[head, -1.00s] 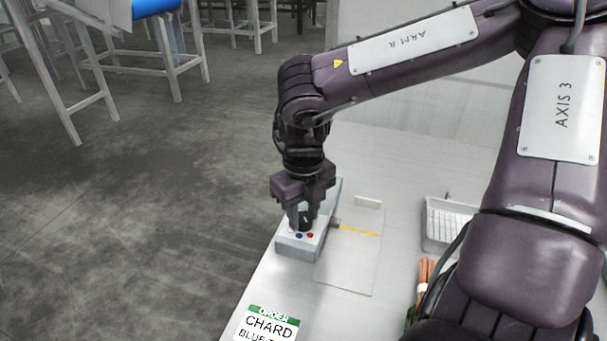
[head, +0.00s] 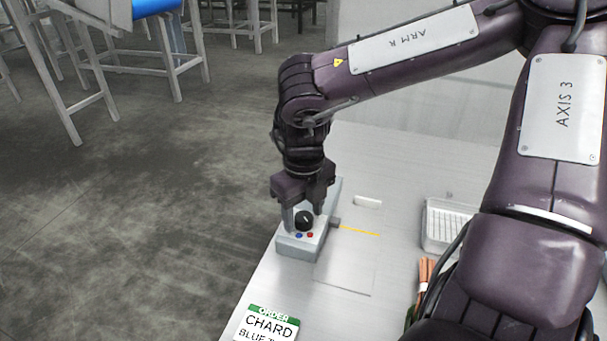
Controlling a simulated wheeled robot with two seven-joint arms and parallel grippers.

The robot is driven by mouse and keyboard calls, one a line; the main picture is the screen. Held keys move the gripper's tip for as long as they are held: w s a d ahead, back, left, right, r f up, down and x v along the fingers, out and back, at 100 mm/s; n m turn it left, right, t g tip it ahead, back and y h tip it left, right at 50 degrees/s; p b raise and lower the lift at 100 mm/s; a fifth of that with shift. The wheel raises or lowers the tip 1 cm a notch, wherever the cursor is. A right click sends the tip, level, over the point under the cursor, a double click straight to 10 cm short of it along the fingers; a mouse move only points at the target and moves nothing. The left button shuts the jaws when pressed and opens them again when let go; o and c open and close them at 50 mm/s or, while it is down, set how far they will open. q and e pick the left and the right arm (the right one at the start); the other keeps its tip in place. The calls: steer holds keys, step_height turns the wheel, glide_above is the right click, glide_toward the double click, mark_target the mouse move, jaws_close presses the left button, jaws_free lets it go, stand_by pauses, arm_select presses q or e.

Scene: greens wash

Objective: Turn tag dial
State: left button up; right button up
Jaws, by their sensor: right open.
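The tag dial is a black round knob (head: 304,220) on top of a light grey box (head: 299,250) near the left edge of the metal table. A blue and a red dot mark the box top in front of the knob. My right gripper (head: 304,217) points down over the box, open, with one finger on each side of the knob. I cannot tell whether the fingers touch it. An order card (head: 267,324) reading "CHARD" and "BLUE", partly cut off, lies at the bottom. My left gripper is not in view.
A white tray with a ribbed floor (head: 432,240) stands right of the box. Orange-brown stalks (head: 424,278) lie partly behind my arm. A yellow line (head: 358,231) and a small white block (head: 368,201) are beside the box. The table (head: 390,160) is mostly clear behind.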

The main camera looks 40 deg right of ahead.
mark_target(303, 217)
step_height(303, 217, up, 8)
steer(key=shift+f, duration=0.1)
stand_by(0.4)
steer(key=shift+f, duration=0.1)
stand_by(0.4)
